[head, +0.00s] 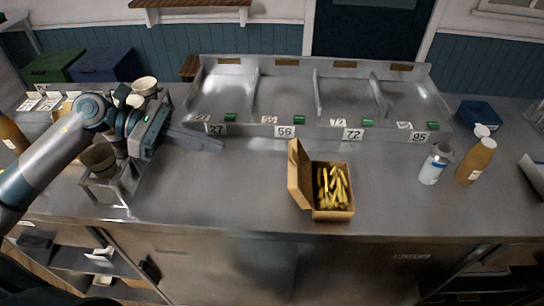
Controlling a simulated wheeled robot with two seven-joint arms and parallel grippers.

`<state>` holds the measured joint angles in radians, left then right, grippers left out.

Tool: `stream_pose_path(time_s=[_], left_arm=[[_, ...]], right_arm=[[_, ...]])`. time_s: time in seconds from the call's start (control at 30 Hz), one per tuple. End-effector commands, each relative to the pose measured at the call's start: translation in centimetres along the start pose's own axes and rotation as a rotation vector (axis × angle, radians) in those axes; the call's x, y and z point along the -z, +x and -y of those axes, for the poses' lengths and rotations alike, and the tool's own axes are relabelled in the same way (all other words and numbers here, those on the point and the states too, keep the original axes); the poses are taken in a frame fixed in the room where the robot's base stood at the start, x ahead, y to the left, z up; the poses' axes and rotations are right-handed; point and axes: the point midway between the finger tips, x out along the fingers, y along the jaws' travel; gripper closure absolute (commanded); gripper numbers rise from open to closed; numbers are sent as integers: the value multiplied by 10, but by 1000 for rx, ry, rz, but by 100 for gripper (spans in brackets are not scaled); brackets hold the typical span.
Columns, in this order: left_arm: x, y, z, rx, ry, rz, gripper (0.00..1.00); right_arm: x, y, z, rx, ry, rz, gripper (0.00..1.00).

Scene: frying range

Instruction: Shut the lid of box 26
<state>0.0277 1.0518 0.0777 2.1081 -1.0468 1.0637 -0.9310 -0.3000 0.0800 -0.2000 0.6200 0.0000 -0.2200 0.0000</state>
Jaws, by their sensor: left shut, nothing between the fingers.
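A cardboard box (333,213) filled with yellow fries stands on the steel counter, right of the middle. Its lid (300,176) is open and stands up along the box's left side. I cannot read a number on this box. My left gripper (210,142) reaches in from the left over the counter, with its fingers shut and pointing right. It is empty and well to the left of the lid, touching neither lid nor box. My right gripper is not in view.
A steel divided tray (248,128) with number tags, including 27, 56, 72 and 95, spans the back. A white-blue bottle (432,168) and an orange bottle (476,162) stand at the right. A metal holder with cups (98,156) is near my left arm. Counter between gripper and box is clear.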

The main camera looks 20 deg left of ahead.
Motion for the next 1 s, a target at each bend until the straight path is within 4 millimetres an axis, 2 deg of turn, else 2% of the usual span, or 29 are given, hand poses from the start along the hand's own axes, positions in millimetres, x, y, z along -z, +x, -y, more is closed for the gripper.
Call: stream_pose_path(time_s=[0.37,0.57,0.77,1.0], left_arm=[[-1,1,0,0,0,0,100],[-3,10,0,1,0,1,100],[-6,34,0,1,0,4,100],[-8,77,1,3,0,5,100]], right_arm=[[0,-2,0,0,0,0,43],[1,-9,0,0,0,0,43],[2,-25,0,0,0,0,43],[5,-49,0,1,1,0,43]])
